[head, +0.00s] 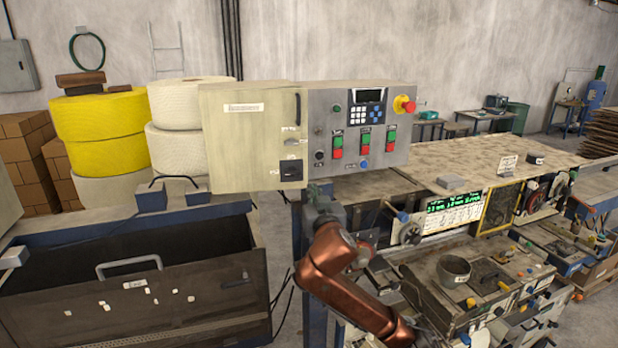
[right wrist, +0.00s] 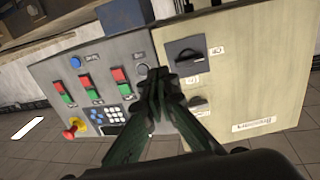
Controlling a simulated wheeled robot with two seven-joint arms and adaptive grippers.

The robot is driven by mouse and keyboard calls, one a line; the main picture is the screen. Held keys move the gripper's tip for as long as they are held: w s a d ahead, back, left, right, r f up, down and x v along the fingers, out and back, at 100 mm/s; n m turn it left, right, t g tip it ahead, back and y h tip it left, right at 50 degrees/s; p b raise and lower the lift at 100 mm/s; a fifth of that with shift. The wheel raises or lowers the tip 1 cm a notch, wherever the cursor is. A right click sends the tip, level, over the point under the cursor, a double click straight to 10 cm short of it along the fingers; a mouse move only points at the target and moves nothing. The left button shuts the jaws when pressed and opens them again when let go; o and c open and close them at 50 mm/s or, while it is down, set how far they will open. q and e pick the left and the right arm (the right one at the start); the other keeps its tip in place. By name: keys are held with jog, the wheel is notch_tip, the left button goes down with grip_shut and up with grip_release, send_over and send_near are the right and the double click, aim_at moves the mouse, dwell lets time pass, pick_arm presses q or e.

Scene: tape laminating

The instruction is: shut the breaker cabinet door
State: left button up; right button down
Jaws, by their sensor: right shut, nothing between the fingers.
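The beige breaker cabinet door (head: 235,150) stands left of the grey control panel in the head view. It bears a label, a long vertical handle slot and a black rotary switch (head: 291,170). It looks nearly flush with the panel; I cannot tell whether a small gap remains. In the right wrist view, which is turned over, the door (right wrist: 255,75) is on the right. My right gripper (head: 318,190) is below the door's right edge in the head view. In the wrist view its fingertips (right wrist: 156,75) are together and empty, in front of the seam between door and panel. Contact is unclear.
The grey control panel (head: 335,105) has buttons, a keypad and a red emergency stop (head: 404,104). A dark bin (head: 130,290) with a handle stands at lower left. Yellow and white rolls (head: 100,130) stand behind. A cluttered workbench (head: 470,270) is at the right.

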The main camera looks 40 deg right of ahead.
aim_at(307, 174)
jog(key=p+x, duration=0.2)
jog(key=x, duration=0.5)
jog(key=shift+w+d, duration=0.15)
jog(key=shift+w+d+f, duration=0.1)
jog(key=shift+w+d, duration=0.1)
jog(key=shift+w, duration=0.25)
